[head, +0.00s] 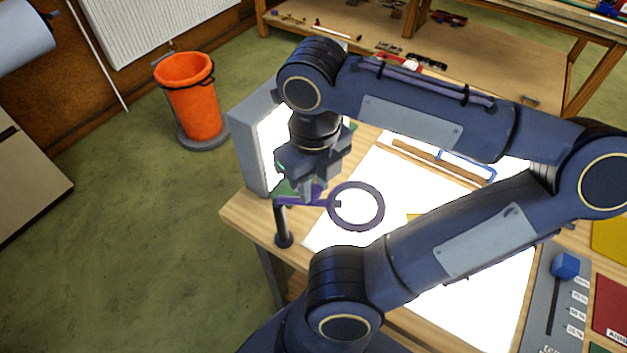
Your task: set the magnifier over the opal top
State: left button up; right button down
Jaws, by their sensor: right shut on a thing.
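The magnifier is a purple ring (380,209) on a purple swing arm, carried by a dark post (282,224) at the wooden table's left edge. My right gripper (308,194) points down and is shut on the magnifier's arm between post and ring. The opal top (465,290) is the glowing white surface on the table. In the head view the ring overlaps the left part of this top, and white shows through it. My right arm hides much of the top. My left gripper is not in view.
A grey upright box with a lit white face (272,150) stands close behind my right gripper. A brown strip (440,162) and a blue-framed tool (480,163) lie at the back. A grey slider panel (540,320) is at right. An orange bin (190,100) stands on the floor.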

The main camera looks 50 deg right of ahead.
aim_at(313, 189)
jog(key=shift+r, duration=0.1)
jog(key=c, duration=1.2)
grip_release()
notch_tip(313, 189, up, 8)
jog(key=shift+f, duration=0.1)
jog(key=shift+f, duration=0.1)
